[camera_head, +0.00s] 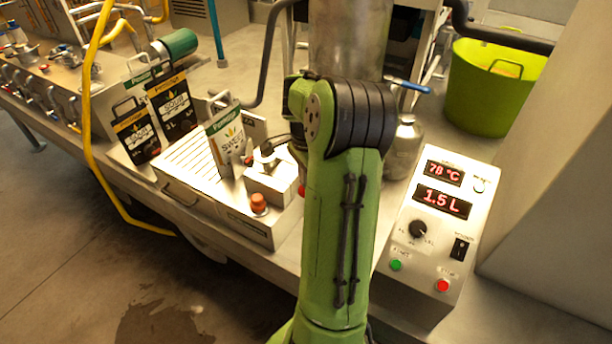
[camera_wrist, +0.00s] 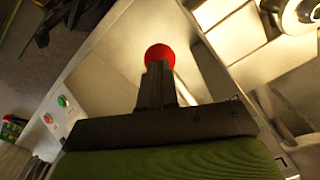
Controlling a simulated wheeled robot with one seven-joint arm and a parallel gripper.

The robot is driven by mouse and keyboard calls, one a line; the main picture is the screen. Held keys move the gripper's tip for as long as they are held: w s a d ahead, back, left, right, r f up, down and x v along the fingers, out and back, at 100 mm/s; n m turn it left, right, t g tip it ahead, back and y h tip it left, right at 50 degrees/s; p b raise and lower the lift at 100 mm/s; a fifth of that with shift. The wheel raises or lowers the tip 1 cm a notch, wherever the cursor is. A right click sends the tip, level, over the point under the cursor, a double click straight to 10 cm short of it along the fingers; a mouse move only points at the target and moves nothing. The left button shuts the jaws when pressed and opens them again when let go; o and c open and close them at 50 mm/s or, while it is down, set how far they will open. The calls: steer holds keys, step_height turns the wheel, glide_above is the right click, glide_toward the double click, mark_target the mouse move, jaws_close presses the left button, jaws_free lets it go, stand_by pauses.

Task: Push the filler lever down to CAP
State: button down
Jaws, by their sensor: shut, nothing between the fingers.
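A round red knob (camera_wrist: 160,55), which looks like the end of the filler lever, shows in the wrist view right at the tips of my gripper (camera_wrist: 157,72). The fingers are shut with nothing between them; whether they touch the knob I cannot tell. The lever's shaft is mostly hidden behind the fingers. In the head view my arm hides the gripper and most of this area; a small red spot (camera_head: 302,190) shows at the arm's left edge. No CAP mark is readable in either view.
A metal box with an orange-red knob (camera_head: 258,203) and a slatted tray (camera_head: 195,160) with pouches stands left of my arm. A control panel (camera_head: 437,230) reading 78 °C and 1.5 L is at right. A green tub (camera_head: 490,95) stands behind it. A yellow hose (camera_head: 88,130) hangs at left.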

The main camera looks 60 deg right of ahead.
steer(key=shift+r, duration=0.1)
step_height(320, 180, up, 10)
steer(key=p, duration=0.8)
